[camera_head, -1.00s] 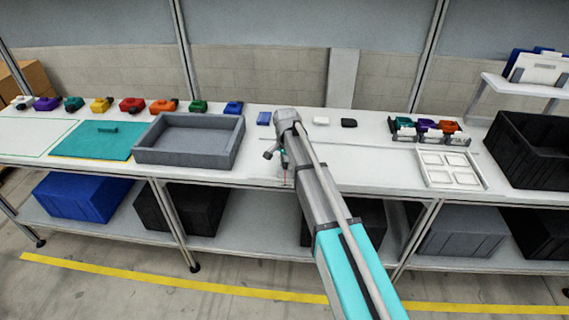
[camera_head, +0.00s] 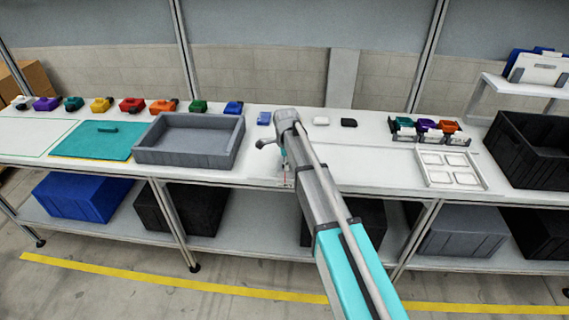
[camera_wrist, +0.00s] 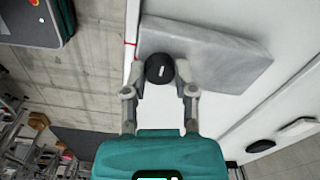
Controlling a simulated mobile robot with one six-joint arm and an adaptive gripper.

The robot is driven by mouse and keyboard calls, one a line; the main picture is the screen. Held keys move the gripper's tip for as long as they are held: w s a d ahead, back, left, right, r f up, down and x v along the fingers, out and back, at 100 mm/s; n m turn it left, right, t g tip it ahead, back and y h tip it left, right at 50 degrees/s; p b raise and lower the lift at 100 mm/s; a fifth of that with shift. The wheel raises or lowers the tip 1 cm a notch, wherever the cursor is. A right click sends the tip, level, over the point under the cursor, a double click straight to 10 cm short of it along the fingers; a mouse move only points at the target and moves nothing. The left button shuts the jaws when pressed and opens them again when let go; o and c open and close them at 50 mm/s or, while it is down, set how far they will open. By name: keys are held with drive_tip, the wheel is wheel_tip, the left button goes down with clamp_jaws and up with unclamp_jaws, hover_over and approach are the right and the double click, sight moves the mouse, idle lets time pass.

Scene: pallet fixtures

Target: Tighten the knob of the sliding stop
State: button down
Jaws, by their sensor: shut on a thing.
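The sliding stop (camera_wrist: 215,48) is a grey block lying on the white bench top in the wrist view. Its knob (camera_wrist: 161,66) is round and black with a small white mark, at the block's near edge. My gripper (camera_wrist: 160,74) is shut on the knob, one finger on each side. A thin red line (camera_wrist: 130,43) lies beside the block's left end. In the head view my arm hides most of the stop and the knob.
A grey tray (camera_head: 153,151) stands left of my arm. White (camera_head: 321,120) and black (camera_head: 349,122) small blocks lie right of it. A rack with coloured parts (camera_head: 428,138), a white compartment tray (camera_head: 423,176) and a black crate (camera_head: 507,158) stand further right.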

idle(0.4)
drive_tip(key=shift+c, duration=2.1)
unclamp_jaws()
drive_tip(key=shift+r, duration=0.1)
